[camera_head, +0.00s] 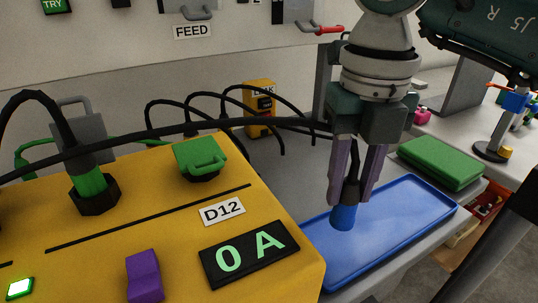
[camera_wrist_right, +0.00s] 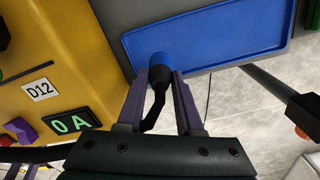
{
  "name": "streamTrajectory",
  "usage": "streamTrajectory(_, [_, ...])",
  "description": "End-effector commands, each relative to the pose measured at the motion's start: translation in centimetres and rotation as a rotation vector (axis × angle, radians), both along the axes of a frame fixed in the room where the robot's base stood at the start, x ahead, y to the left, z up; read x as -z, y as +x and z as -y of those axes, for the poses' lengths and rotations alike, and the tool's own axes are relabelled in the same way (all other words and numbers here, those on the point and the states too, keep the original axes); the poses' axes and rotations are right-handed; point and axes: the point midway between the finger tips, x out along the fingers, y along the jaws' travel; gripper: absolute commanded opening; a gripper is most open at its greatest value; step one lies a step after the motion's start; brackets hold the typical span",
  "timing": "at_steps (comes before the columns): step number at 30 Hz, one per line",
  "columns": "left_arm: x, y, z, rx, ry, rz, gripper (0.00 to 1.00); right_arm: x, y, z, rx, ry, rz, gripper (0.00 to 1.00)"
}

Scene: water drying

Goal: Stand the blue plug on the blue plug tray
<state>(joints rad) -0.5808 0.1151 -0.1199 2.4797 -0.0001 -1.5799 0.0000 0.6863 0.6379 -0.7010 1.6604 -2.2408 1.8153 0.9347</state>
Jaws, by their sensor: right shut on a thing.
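The blue plug (camera_head: 343,217) has a blue tip and a black upper body with a black cable. My right gripper (camera_head: 354,196) is shut on it and points down, with the blue end lowest. In the head view the plug overlaps the blue plug tray (camera_head: 425,200); I cannot tell whether it touches the tray. In the right wrist view the blue end of the plug (camera_wrist_right: 160,61) is at the tray's left part, beyond the fingertips (camera_wrist_right: 163,80). The tray (camera_wrist_right: 225,38) is shallow, with a raised rim.
A yellow box (camera_head: 120,225) with a D12 label and a 0 A display stands left of the tray. A green plug (camera_head: 90,183) sits in its socket. Black cables cross behind the yellow box.

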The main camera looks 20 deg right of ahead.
Motion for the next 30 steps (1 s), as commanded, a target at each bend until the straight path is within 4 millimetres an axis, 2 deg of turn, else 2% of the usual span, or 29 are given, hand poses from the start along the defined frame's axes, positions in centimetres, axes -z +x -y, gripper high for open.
streamTrajectory(5, [0.2, 0.0, 0.0, 0.000, 0.000, 0.001, 0.50, 1.3, 0.0, 0.0, 0.001, -0.001, -0.001, 0.00])
streamTrajectory(12, [0.9, 0.0, 0.0, 0.000, 0.001, 0.001, 0.50, 4.9, -0.1, 0.0, 0.000, 0.000, -0.003, 0.00])
streamTrajectory(23, [1.2, 0.0, -0.2, 0.005, 0.008, 0.002, 0.50, 5.3, 0.0, 0.0, -0.001, 0.000, 0.001, 0.00])
streamTrajectory(24, [1.1, 0.1, -0.2, 0.006, 0.008, 0.002, 0.50, 5.2, 0.0, 0.0, 0.000, 0.000, 0.001, 0.37])
streamTrajectory(30, [1.0, 0.0, -0.2, 0.006, 0.009, 0.002, 0.50, 5.2, 0.0, 0.0, 0.000, 0.000, 0.000, 0.60])
